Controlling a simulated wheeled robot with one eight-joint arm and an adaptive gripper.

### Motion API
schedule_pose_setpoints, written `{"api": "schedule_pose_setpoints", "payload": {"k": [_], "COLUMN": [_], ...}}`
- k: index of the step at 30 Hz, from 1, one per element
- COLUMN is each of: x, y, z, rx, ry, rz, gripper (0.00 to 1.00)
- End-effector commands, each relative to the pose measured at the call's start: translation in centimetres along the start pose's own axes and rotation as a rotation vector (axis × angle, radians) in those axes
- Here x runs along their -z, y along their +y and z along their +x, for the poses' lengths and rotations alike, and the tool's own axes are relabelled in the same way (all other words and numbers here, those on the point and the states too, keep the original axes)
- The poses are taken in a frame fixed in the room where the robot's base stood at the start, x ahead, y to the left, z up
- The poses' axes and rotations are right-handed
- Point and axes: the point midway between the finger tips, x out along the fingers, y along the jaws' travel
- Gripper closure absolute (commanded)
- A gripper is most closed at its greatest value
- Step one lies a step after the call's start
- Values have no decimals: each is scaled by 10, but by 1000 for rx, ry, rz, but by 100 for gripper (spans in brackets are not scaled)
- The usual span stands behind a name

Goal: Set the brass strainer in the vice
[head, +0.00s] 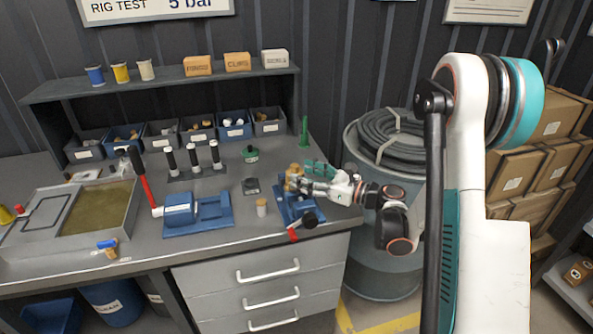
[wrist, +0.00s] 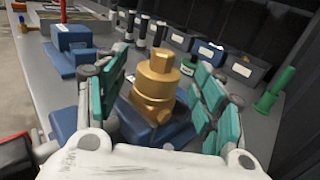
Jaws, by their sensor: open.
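The brass strainer (wrist: 155,88) stands upright between the spread green-padded fingers of my gripper (wrist: 160,80) in the wrist view. In the head view the brass strainer (head: 293,171) shows just left of my gripper (head: 302,176), partly hidden by it. The blue vice (head: 289,209) is at the bench's front right corner, directly below; in the wrist view the vice (wrist: 150,128) shows under and around the strainer's base. The strainer appears to sit in the vice, but the jaws' contact with it is hidden. My gripper is open, with gaps visible beside the strainer.
A small pale cylinder (head: 262,207) stands close by. A green cone-like part (head: 304,132) and a row of bins (head: 200,133) are behind. A hose drum (head: 384,140) stands right of the bench.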

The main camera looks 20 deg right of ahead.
Motion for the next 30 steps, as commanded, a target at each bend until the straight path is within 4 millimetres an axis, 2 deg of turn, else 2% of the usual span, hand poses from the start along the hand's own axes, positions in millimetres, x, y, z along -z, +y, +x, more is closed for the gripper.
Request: {"api": "schedule_pose_setpoints", "payload": {"k": [1, 6, 12, 18, 30], "x": [-2, -2, -1, 0, 0], "y": [-2, -1, -1, 0, 0], "z": [-13, -48, -76, -86, -86], "rx": [4, 4, 2, 0, 0], "ry": [0, 0, 0, 0, 0], "rz": [0, 0, 0, 0, 0], "gripper": [38, 38, 38, 38, 38]}}
